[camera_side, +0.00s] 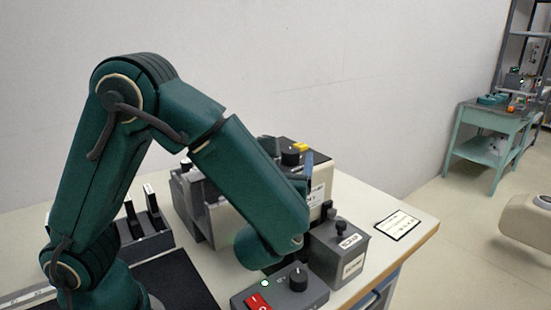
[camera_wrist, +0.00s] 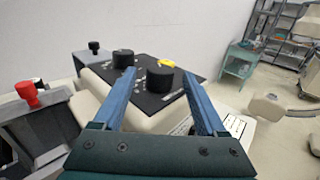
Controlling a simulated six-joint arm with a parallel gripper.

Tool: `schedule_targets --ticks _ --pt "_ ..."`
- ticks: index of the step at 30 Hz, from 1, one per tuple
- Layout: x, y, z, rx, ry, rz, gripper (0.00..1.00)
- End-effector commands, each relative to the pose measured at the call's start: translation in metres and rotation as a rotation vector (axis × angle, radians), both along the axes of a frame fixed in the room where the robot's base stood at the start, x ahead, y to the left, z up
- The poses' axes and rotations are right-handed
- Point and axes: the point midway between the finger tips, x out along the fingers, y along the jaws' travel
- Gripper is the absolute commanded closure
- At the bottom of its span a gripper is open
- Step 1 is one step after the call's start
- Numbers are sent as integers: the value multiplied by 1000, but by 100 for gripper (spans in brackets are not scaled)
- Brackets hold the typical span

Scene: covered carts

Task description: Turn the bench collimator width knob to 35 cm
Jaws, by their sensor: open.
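The collimator is a beige box (camera_side: 318,178) with a sloped black panel (camera_wrist: 150,101) on top. Two black knobs stand on this panel in the wrist view: a left one (camera_wrist: 123,58) and a nearer right one (camera_wrist: 160,78). A knob (camera_side: 290,157) also shows in the side view. White panel markings are too small to read, so I cannot tell which knob sets width or its setting. My gripper (camera_wrist: 159,73) is open, its blue fingers either side of the right knob in the picture; contact is not clear.
A yellow piece (camera_wrist: 167,63) sits behind the right knob. A red knob (camera_wrist: 27,91) stands on grey equipment at left. A grey box (camera_side: 340,250) and a control box with a red switch (camera_side: 257,303) stand near the bench front. A printed card (camera_side: 398,225) lies at right.

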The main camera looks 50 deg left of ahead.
Motion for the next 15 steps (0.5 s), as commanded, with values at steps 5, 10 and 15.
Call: schedule_targets --ticks 5,10,15 --pt "14 13 0 -1 1 3 26" --pt "19 18 0 0 1 0 26" --pt "19 17 0 0 1 -2 26"
